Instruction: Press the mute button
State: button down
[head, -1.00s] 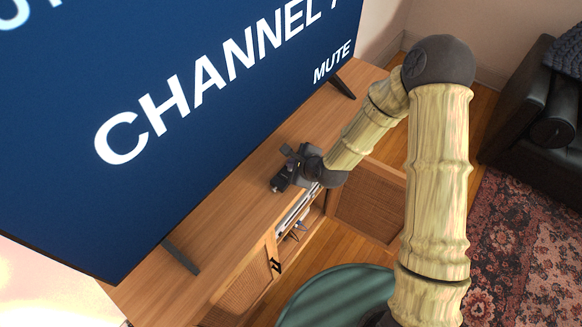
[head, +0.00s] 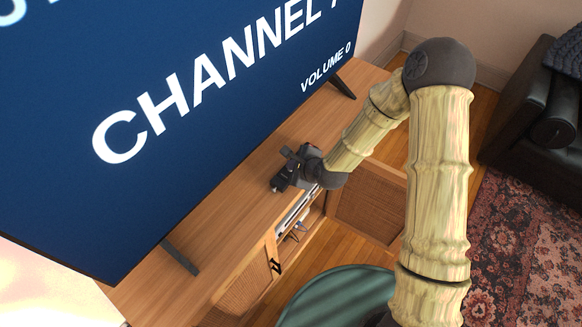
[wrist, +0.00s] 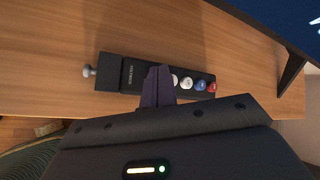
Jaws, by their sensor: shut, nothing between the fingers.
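In the wrist view, a black control box (wrist: 126,74) lies on the wooden cabinet top. A row of small round buttons runs along its right part, including a white button (wrist: 187,83), a blue button (wrist: 200,85) and a red button (wrist: 212,87). Their labels are too small to read, so I cannot tell which is mute. My gripper (wrist: 160,76) is shut and empty, its fingertips over the box just left of the visible buttons. I cannot tell whether they touch it. The gripper also shows low over the cabinet in the head view (head: 279,184). The television screen (head: 200,100) reads "CHANNEL" and "VOLUME 0".
A grey knob (wrist: 89,71) sticks out from the box's left end. The wooden cabinet (head: 215,225) has an open front with devices inside. The television's feet (head: 181,257) stand on its top. A green round seat (head: 335,297) is in front. A black sofa (head: 530,125) stands at right.

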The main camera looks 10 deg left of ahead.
jog(key=shift+r, duration=0.15)
jog(key=shift+r+p, duration=0.7)
notch_tip(320, 180, up, 5)
jog(key=p, duration=0.4)
dwell(3.2)
